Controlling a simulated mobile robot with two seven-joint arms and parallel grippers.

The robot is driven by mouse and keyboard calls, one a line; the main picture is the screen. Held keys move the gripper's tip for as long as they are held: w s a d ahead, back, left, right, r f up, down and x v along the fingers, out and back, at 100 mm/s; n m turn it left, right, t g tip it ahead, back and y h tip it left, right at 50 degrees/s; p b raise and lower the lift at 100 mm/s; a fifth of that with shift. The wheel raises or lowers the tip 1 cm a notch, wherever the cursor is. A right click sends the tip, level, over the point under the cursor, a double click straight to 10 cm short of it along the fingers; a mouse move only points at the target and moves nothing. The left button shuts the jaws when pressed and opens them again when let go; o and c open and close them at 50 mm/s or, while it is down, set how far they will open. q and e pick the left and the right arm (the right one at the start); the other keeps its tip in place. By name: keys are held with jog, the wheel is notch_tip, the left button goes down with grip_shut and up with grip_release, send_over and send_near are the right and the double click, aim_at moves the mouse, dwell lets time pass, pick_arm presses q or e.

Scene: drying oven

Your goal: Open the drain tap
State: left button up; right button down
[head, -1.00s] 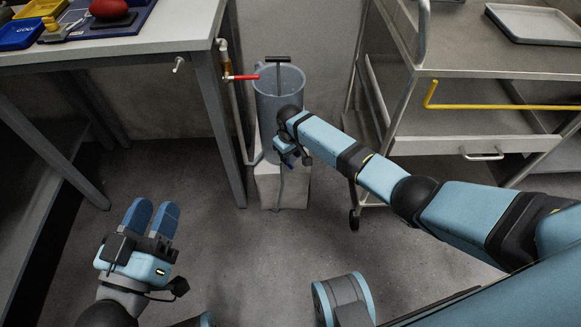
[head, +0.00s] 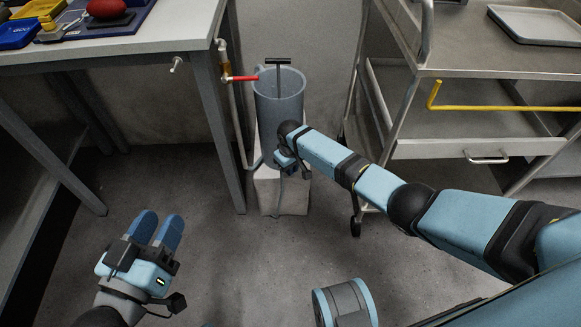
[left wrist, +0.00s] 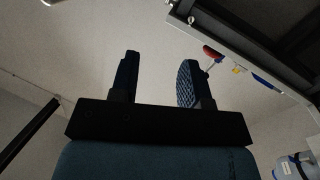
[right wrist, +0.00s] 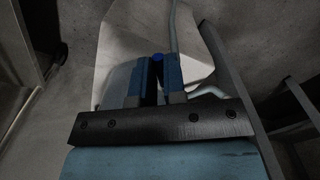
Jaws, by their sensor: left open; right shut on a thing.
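A tall grey, see-through cylinder vessel (head: 278,100) with a dark T-shaped handle on top stands on a pale block (head: 291,198) in the head view. My right gripper (head: 286,166) is low at the vessel's front, and my own wrist hides most of the tap there. In the right wrist view a small blue part, seemingly the drain tap's handle (right wrist: 157,57), shows between the tips of my right gripper (right wrist: 157,68), which is shut on it. My left gripper (head: 157,228) is open and empty over the floor at lower left; it also shows in the left wrist view (left wrist: 160,75).
A red lever (head: 244,78) on a pipe is left of the vessel, beside the bench (head: 120,52). A metal cart (head: 450,60) with a yellow rod (head: 500,107) stands at right. A thin hose (right wrist: 173,25) runs by the block.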

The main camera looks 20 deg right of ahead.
pick_arm(q)
jog(key=shift+r, duration=0.1)
notch_tip(320, 180, up, 7)
jog(key=t+p, duration=0.3)
jog(key=p, duration=0.2)
jog(key=shift+s+a+n, duration=0.2)
jog(key=shift+a+n, duration=0.1)
jog(key=shift+a, duration=0.1)
pick_arm(e)
jog(key=shift+a+m, duration=0.55)
jog(key=shift+m, duration=0.7)
jog(key=shift+a+m, duration=0.5)
jog(key=shift+m, duration=0.8)
jog(key=shift+a+m, duration=0.55)
jog(key=shift+m, duration=0.7)
jog(key=c, duration=1.2)
grip_release()
pick_arm(q)
jog(key=shift+r, duration=0.1)
pick_arm(e)
jog(key=shift+r, duration=0.1)
